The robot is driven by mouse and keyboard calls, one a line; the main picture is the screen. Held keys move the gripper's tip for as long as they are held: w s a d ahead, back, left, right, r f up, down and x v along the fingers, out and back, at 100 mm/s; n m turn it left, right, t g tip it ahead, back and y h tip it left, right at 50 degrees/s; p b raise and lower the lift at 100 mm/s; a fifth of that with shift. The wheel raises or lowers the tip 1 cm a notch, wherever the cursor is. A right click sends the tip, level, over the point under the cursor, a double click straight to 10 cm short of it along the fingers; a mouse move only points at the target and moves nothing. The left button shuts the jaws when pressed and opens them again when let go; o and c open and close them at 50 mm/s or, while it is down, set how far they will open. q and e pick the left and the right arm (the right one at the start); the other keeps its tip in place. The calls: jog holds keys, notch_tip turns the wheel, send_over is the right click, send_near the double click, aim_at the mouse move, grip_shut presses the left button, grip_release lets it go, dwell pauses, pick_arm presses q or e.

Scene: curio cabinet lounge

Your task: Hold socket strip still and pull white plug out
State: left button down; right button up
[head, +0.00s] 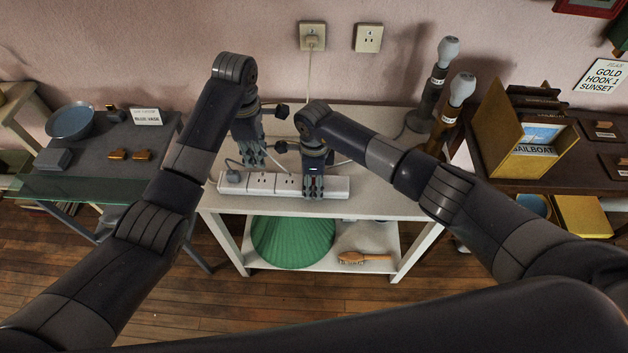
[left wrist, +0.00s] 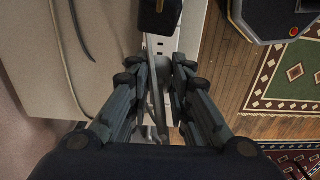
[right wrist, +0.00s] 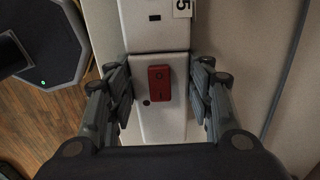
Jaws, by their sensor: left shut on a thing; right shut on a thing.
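The white socket strip (head: 290,184) lies along the front of the white table, with bare sockets in its middle. My right gripper (head: 313,193) is shut across its right end; in the right wrist view its fingers flank the strip (right wrist: 160,120) beside a red switch (right wrist: 159,82). My left gripper (head: 252,162) is at the strip's left half, apparently above it. Its fingers are shut on a pale thing with a cord (left wrist: 156,95), apparently the white plug, mostly hidden by the fingers. A grey plug (head: 232,177) sits at the strip's left end.
A wall socket (head: 312,36) has a cord running down behind the table (head: 390,207). Two lamp-like objects (head: 459,90) stand at the back right. A green shade (head: 293,238) and a brush (head: 363,258) are on the lower shelf.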

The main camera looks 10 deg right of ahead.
pick_arm(q)
jog(key=shift+r, duration=3.2)
pick_arm(e)
jog(key=o, duration=1.6)
